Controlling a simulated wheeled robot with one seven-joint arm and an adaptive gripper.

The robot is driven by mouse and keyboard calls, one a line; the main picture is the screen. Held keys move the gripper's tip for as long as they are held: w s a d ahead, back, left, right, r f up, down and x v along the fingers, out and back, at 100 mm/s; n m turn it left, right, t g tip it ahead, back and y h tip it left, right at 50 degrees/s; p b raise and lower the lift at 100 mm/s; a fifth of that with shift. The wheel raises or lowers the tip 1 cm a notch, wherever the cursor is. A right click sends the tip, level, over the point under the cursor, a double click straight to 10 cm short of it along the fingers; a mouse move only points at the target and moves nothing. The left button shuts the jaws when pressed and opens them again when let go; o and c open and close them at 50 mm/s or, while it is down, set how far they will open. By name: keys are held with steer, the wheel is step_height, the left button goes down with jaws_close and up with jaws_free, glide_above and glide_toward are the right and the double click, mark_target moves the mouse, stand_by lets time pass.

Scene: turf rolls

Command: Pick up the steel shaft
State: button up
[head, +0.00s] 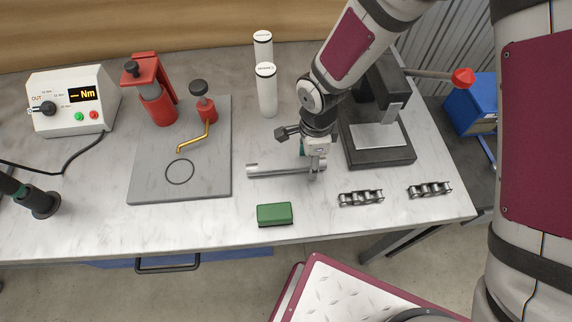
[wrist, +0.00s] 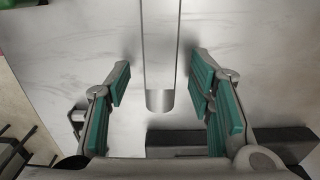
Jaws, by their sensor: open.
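The steel shaft (head: 268,169) is a smooth bright cylinder lying on the marble-look bench top, roughly left to right in the head view. Its right part is partly hidden by my gripper (head: 315,171). In the wrist view the shaft (wrist: 160,55) runs from the top edge down to a rounded end near the middle. My gripper (wrist: 161,82) is open, with one green-padded finger on each side of the shaft and a visible gap on both sides. Neither finger appears to touch the shaft.
A black press (head: 378,158) stands close right of my gripper. Two chain pieces (head: 361,198) (head: 430,190) and a green block (head: 275,214) lie nearer the front edge. White cylinders (head: 267,92) stand behind. A grey plate (head: 150,180) with a ring (head: 167,175) lies left.

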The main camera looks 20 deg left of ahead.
jaws_close()
steer(key=shift+r, duration=0.1)
step_height(320, 180, up, 20)
steer(key=p, duration=0.4)
stand_by(1.9)
stand_by(0.4)
